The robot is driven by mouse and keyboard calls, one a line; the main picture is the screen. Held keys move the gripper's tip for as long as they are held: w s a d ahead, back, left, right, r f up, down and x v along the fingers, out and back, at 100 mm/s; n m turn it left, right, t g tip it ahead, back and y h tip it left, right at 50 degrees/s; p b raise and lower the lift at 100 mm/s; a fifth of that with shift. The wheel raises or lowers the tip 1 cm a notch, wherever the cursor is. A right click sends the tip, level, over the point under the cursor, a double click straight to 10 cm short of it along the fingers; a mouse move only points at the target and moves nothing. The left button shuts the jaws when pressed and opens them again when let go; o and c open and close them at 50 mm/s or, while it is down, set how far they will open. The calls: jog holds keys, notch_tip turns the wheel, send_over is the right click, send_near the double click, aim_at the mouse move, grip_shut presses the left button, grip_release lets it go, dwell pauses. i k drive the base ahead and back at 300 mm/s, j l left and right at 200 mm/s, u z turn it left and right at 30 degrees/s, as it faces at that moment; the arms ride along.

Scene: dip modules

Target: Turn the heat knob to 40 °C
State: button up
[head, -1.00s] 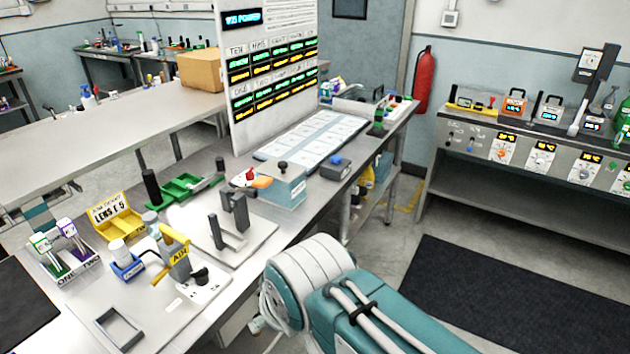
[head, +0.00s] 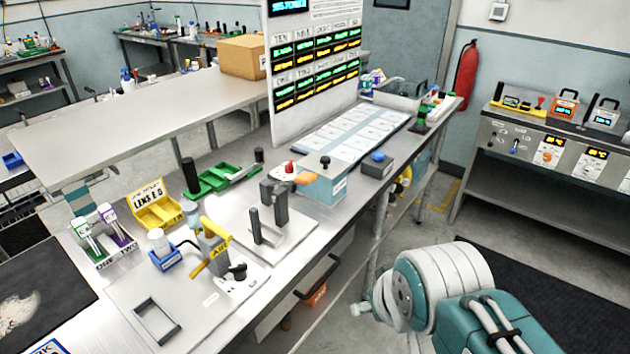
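Knobs with small amber displays are set in the front panel of the grey bench (head: 480,140) at the far right. One knob is orange (head: 547,157) and another is pale (head: 587,172). The labels and display figures are too small to read, so I cannot tell which is the heat knob or where it points. Panels further right are cut off by the picture edge. My teal and white arm shows at the lower right, well short of that bench. My gripper is not in view.
A long steel table (head: 330,215) holds an AIR-labelled fixture (head: 213,250), a yellow lens box (head: 155,205) and a white card board (head: 350,137). A red extinguisher (head: 466,77) hangs on the wall. A dark mat (head: 580,285) lies on the floor before the knob bench.

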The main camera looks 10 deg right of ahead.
aim_at(289, 167)
jog(key=i+l+u, duration=0.15)
jog(key=i, duration=0.35)
jog(key=i+l+u, duration=0.1)
jog(key=i, duration=0.4)
